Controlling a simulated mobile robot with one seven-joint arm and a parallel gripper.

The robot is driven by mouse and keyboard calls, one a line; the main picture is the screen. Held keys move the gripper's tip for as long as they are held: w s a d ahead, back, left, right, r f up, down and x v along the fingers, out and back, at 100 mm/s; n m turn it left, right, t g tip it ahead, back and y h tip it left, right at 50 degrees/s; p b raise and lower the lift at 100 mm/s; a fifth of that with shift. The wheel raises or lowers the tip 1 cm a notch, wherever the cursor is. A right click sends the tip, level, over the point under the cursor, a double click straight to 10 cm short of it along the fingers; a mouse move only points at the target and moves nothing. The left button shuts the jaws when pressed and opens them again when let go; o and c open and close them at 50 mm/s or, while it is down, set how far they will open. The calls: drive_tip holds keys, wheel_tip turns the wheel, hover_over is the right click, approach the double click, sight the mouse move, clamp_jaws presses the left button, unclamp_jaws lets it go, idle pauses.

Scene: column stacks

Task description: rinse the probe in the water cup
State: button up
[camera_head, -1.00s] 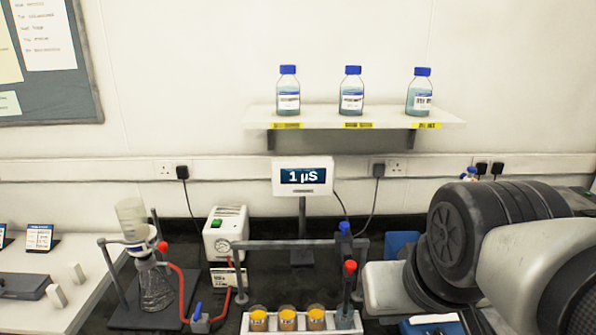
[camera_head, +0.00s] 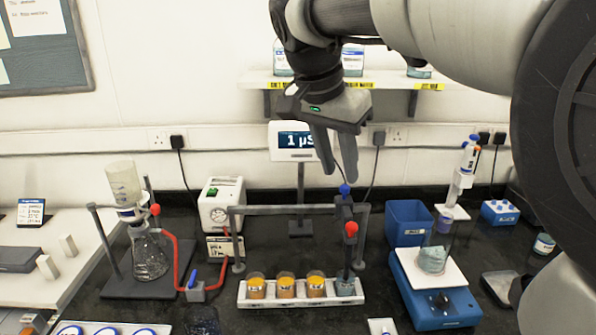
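The probe (camera_head: 347,258) is a dark upright rod on a carriage on the grey rail (camera_head: 285,210). The carriage has a blue knob (camera_head: 345,189) on top and a red knob (camera_head: 351,229) at its front. The probe's lower end is at the bluish water cup (camera_head: 345,287), the rightmost cup in the white tray (camera_head: 293,304); I cannot tell how deep it sits. Three cups of orange liquid (camera_head: 285,286) stand left of it. My gripper (camera_head: 342,176) points down, open and empty, just above the blue knob in the picture, apparently not touching it.
The meter (camera_head: 294,141) reading 1 µS stands behind the rail. A flask with a funnel (camera_head: 148,256) and red tubing is at left. A blue stirrer (camera_head: 437,300) with a beaker (camera_head: 433,258) and a blue bin (camera_head: 408,222) are at right.

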drive_tip(key=b, duration=0.2)
approach(352, 225)
drive_tip(key=x, duration=0.8)
drive_tip(key=shift+a, duration=0.1)
clamp_jaws()
drive_tip(key=shift+r+p, duration=0.15)
drive_tip(key=shift+p, duration=0.15)
